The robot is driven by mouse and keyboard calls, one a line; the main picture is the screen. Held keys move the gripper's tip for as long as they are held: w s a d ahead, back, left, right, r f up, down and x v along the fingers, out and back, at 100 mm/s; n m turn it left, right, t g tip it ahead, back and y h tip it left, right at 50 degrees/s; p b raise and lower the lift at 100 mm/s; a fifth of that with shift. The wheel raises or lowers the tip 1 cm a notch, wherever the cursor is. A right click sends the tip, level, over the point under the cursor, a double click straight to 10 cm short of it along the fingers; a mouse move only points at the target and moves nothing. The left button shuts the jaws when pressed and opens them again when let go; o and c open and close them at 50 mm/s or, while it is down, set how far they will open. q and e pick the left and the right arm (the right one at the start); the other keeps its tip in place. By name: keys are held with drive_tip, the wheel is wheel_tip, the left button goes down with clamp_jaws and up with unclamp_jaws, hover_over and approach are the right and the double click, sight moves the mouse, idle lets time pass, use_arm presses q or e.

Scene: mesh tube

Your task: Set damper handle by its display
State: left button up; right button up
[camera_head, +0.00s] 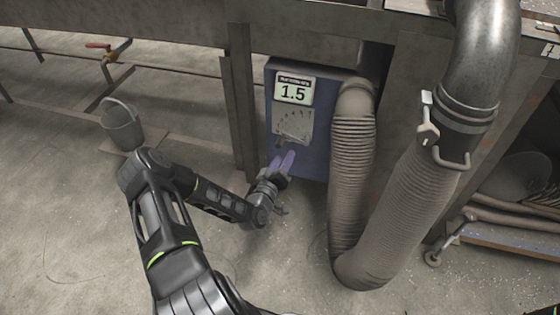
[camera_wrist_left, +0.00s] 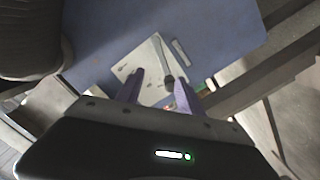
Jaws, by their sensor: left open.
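A blue box (camera_head: 311,149) under the bench carries a display (camera_head: 293,89) that reads 1.5. Below the display is a pale dial plate (camera_head: 299,122) with scale marks, also in the left wrist view (camera_wrist_left: 149,56). A small dark handle (camera_wrist_left: 168,72) lies across the plate in the left wrist view. My left gripper (camera_head: 287,160) is just below the dial plate, with its purple fingers pointing up at it. In the left wrist view the gripper (camera_wrist_left: 167,88) is open, and the handle's end shows between the fingers. I cannot tell whether they touch. My right gripper is not in view.
A ribbed hose (camera_head: 352,170) hangs right beside the box and bends up to a metal pipe (camera_head: 485,50) with a clamp and light lever (camera_head: 428,130). A bench leg (camera_head: 240,100) stands left of the box. A bucket (camera_head: 122,125) is further left. Open floor lies in front.

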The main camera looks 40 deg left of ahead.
sight(278, 147)
use_arm(q)
drive_tip(key=a, duration=0.2)
drive_tip(key=a+y, duration=0.1)
drive_tip(key=shift+s+a+f+n+b, duration=0.15)
drive_tip(key=shift+s+f+n+b, duration=0.15)
drive_tip(key=shift+s, duration=0.1)
drive_tip(key=shift+r, duration=0.2)
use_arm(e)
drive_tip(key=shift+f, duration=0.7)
use_arm(q)
drive_tip(key=b+x, duration=0.1)
drive_tip(key=x, duration=0.6)
drive_tip(key=shift+b, duration=0.4)
drive_tip(key=shift+w+a+r, duration=0.1)
drive_tip(key=shift+w+a, duration=0.05)
drive_tip(key=shift+w, duration=0.25)
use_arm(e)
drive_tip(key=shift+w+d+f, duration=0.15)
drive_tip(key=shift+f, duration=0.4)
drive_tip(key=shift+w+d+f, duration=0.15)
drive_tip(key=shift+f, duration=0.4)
use_arm(q)
drive_tip(key=shift+c, duration=0.2)
clamp_jaws()
